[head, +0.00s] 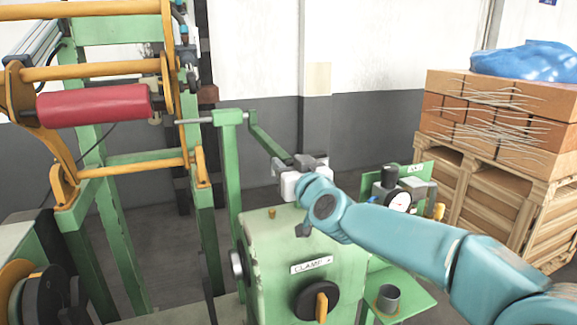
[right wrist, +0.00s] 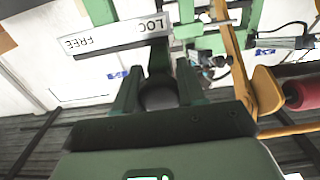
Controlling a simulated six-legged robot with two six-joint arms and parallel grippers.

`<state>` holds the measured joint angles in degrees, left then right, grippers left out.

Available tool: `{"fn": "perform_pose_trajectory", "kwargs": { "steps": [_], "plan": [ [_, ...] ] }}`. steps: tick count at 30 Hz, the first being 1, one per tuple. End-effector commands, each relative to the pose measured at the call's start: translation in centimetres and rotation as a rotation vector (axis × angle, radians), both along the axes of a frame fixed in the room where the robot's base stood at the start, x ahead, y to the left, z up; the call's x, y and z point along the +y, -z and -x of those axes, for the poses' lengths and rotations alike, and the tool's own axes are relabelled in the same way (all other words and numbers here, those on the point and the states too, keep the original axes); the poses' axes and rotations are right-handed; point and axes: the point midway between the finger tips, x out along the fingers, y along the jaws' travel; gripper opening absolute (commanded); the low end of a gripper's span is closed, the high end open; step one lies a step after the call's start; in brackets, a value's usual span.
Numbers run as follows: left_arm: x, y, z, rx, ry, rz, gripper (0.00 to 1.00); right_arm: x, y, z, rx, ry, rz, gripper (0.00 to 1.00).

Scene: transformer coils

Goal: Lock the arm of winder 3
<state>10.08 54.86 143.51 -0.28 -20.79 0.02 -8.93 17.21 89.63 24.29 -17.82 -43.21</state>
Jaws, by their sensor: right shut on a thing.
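The winder is a green machine with a front box (head: 300,265) labelled "CLAMP". A green arm (head: 268,140) slopes down from a post to my right gripper (head: 303,163), which is at the top of the box. In the right wrist view, the fingers of my right gripper (right wrist: 158,95) are shut on a dark round knob (right wrist: 160,97). A white plate (right wrist: 115,38) there shows upside-down lettering, "FREE" and "LOC", the rest covered by a green bar. In the head view my gripper hides the knob. My left gripper is not in view.
A red roll (head: 95,105) hangs in an orange frame at the left. A dial gauge (head: 398,201) and a black clamp knob (head: 317,300) sit near my right arm. A small grey cup (head: 388,298) stands on a green shelf. Crates with boxes (head: 500,115) stand at the right.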

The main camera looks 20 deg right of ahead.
Motion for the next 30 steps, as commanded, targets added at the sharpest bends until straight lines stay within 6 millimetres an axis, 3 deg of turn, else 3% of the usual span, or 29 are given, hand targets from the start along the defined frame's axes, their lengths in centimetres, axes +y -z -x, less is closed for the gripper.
{"fn": "perform_pose_trajectory", "kwargs": {
  "steps": [1,2,3,4,13,17,30],
  "plan": [
    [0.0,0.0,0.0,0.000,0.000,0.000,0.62,0.3,0.0,0.0,0.002,-0.008,0.000,0.00],
    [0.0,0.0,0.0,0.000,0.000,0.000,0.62,0.4,0.0,0.0,0.002,-0.008,0.000,0.46],
    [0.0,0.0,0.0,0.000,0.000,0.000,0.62,0.4,0.0,0.0,0.002,-0.008,0.000,0.59],
    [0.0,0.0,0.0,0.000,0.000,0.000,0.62,0.4,0.0,0.0,0.002,-0.008,0.000,0.65],
    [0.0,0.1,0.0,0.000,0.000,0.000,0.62,0.4,0.0,0.1,0.001,-0.005,0.001,0.65],
    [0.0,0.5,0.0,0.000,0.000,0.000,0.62,0.4,0.0,1.4,0.000,-0.005,0.000,0.65],
    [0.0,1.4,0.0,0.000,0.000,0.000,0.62,0.2,-0.1,12.4,-0.001,-0.006,0.001,0.65]
  ]
}}
